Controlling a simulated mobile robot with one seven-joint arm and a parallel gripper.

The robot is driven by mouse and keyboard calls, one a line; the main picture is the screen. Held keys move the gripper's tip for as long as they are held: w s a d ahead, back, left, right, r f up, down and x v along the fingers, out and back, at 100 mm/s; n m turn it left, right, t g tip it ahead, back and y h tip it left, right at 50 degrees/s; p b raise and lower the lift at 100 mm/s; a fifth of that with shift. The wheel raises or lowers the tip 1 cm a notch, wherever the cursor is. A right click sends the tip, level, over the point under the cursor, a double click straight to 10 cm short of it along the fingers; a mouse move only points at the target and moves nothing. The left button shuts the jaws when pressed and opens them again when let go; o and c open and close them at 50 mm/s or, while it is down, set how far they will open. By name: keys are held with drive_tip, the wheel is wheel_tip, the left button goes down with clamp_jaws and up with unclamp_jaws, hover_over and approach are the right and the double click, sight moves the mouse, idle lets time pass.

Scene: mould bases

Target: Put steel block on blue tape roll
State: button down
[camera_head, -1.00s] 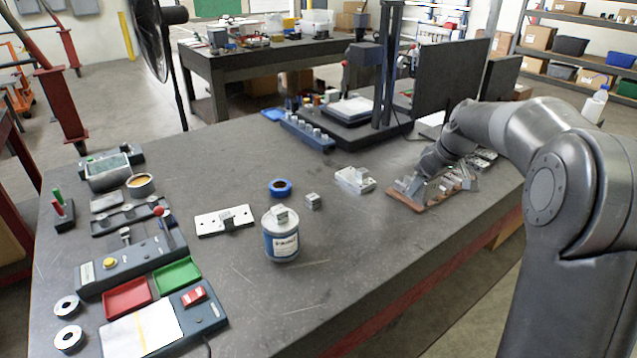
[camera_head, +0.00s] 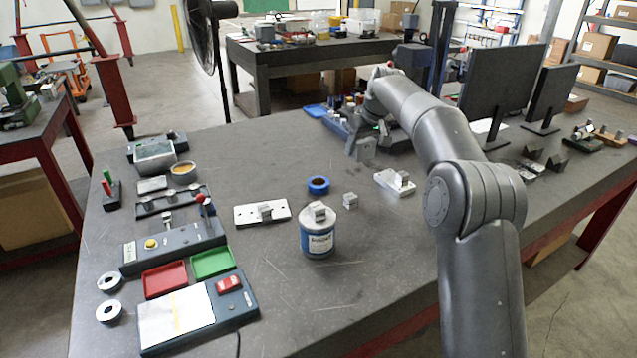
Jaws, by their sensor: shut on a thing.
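The blue tape roll (camera_head: 318,185) lies flat on the grey table near the middle, with nothing on it. My gripper (camera_head: 361,147) is beyond and to the right of the roll, near the blue rack. It is shut on a small grey steel block (camera_head: 366,150), held clear of the roll. The fingers are small and dark here, so the exact grasp is hard to see. Other metal blocks stand on the labelled can (camera_head: 318,240), on the bare table (camera_head: 350,200), on the white plate (camera_head: 248,216) and on a pale fixture (camera_head: 390,186).
The can stands just in front of the roll. The blue rack (camera_head: 335,125) is behind my gripper. A control box (camera_head: 170,248), red tray (camera_head: 165,280) and green tray (camera_head: 212,262) fill the left. Monitors (camera_head: 500,95) stand at the right. The front middle of the table is clear.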

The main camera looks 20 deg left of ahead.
drive_tip(key=shift+a+r, duration=0.1)
drive_tip(key=shift+a, duration=0.45)
hover_over(315, 178)
drive_tip(key=s+d, duration=0.1)
wheel_tip(315, 178, down, 7)
drive_tip(key=shift+d+r, duration=0.1)
drive_tip(key=shift+s+f, duration=0.1)
drive_tip(key=shift+f, duration=1.95)
drive_tip(key=shift+f, duration=0.15)
drive_tip(key=shift+c, duration=2.4)
unclamp_jaws()
drive_tip(key=shift+f, duration=0.1)
